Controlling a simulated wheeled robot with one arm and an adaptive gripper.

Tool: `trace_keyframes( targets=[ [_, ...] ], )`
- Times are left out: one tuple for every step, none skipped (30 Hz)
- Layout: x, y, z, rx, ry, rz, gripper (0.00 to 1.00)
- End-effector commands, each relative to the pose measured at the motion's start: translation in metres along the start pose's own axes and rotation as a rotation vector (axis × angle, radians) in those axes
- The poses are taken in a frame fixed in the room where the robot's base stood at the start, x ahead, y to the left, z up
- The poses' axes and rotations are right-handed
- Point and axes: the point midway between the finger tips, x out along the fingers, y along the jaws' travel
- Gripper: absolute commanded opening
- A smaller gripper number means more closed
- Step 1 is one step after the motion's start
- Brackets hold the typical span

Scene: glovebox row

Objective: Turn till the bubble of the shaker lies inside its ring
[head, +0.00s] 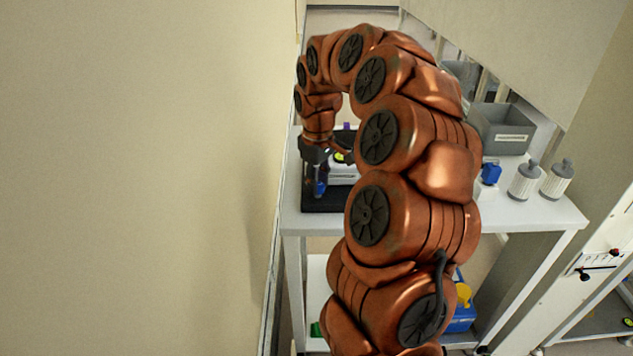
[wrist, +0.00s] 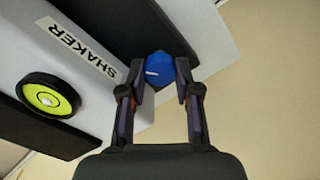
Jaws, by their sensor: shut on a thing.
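The shaker (head: 342,173) is a white unit with a black base on the bench; my arm hides part of it in the head view. In the wrist view the labelled shaker (wrist: 78,62) carries a round yellow-green bubble level (wrist: 40,95) in a black rim. The pale bubble (wrist: 48,100) shows a little right of and below the vial's middle; the small ring is too fine to place it against. My gripper (wrist: 160,82) is shut on a blue knob (wrist: 158,66) with a white mark at the shaker's edge. The gripper (head: 318,182) points downward in the head view.
A plain wall (head: 140,180) stands close on the left. On the white bench (head: 530,215) to the right are a grey bin (head: 503,128), a blue item (head: 490,173) and two white bottles with grey caps, one (head: 523,182) nearer the bin. The bench's front right is bare.

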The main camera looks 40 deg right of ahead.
Motion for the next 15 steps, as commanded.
trace_keyframes(
  targets=[
    [-0.0009, 0.0005, -0.0006, 0.0, 0.003, 0.002, 0.0],
    [-0.0009, 0.0005, -0.0006, 0.001, 0.003, 0.002, 0.0],
    [-0.0009, 0.0005, -0.0006, 0.001, 0.003, 0.002, 0.0],
    [-0.001, 0.0005, -0.0006, 0.001, 0.003, 0.002, 0.0],
    [-0.001, 0.0005, -0.0006, 0.001, 0.003, 0.002, 0.0],
    [-0.001, 0.0006, -0.0007, 0.001, 0.003, 0.002, 0.0],
    [-0.001, 0.0006, -0.0007, 0.001, 0.003, 0.002, 0.34],
    [-0.001, 0.0006, -0.0006, 0.001, 0.003, 0.002, 0.37],
    [-0.0009, 0.0006, -0.0006, 0.001, 0.003, 0.002, 0.41],
    [-0.0009, 0.0006, -0.0005, 0.002, 0.003, 0.002, 0.44],
    [-0.0008, 0.0006, -0.0005, 0.002, 0.002, 0.002, 0.48],
    [-0.0007, 0.0007, -0.0004, 0.002, 0.002, 0.002, 0.52],
    [-0.0006, 0.0008, -0.0004, 0.002, 0.002, 0.002, 0.55],
    [-0.0006, 0.0009, -0.0003, 0.002, 0.002, 0.003, 0.57],
    [-0.0007, 0.0012, -0.0002, 0.002, 0.002, 0.003, 0.57]
  ],
)
